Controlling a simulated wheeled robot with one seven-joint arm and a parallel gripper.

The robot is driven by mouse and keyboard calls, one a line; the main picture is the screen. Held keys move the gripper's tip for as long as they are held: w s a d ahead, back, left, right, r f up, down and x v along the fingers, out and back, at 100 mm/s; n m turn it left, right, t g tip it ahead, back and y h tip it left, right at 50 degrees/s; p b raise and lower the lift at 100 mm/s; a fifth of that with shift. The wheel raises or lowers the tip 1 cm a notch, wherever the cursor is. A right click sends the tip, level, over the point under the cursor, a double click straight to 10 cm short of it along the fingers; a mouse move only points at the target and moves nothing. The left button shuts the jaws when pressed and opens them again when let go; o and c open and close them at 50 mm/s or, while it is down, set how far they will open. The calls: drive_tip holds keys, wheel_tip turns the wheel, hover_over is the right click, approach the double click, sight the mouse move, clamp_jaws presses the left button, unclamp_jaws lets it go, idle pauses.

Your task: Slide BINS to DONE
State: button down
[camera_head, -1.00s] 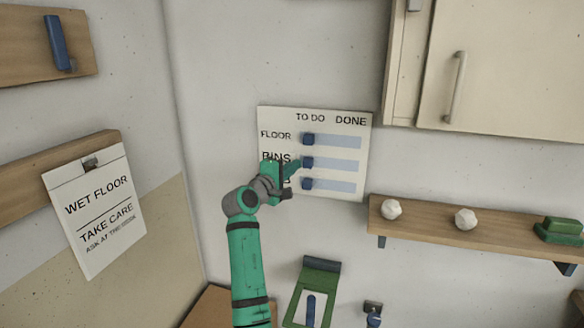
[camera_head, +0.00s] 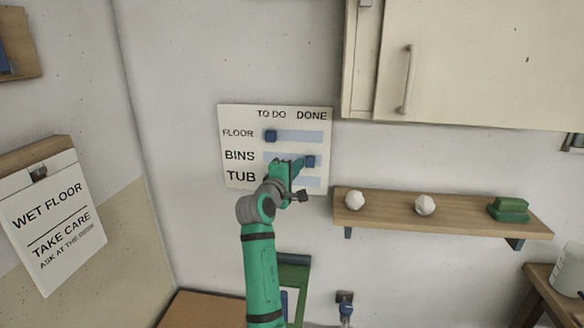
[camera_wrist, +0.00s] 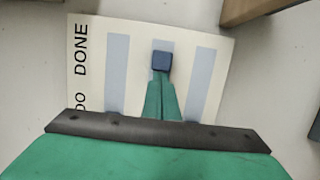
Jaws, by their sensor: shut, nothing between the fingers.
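A white board (camera_head: 237,112) on the wall has rows FLOOR, BINS and TUB under TO DO and DONE. The BINS slider (camera_head: 309,161), a dark blue block, sits toward the DONE end of its pale blue track. My gripper (camera_head: 298,163) is shut and empty, its tips at the TO DO side of that block. In the wrist view the tips meet the near side of the block (camera_wrist: 161,61), with a short piece of track beyond it. The FLOOR slider (camera_head: 270,136) is at the TO DO end. The TUB slider is mostly hidden behind my gripper.
A wet floor notice (camera_head: 52,222) is at the left.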

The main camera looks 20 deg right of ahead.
drive_tip(key=shift+s+d, duration=0.1)
drive_tip(key=shift+d, duration=0.1)
drive_tip(key=s+a, duration=0.4)
drive_tip(key=a, duration=0.7)
drive_tip(key=shift+s, duration=0.15)
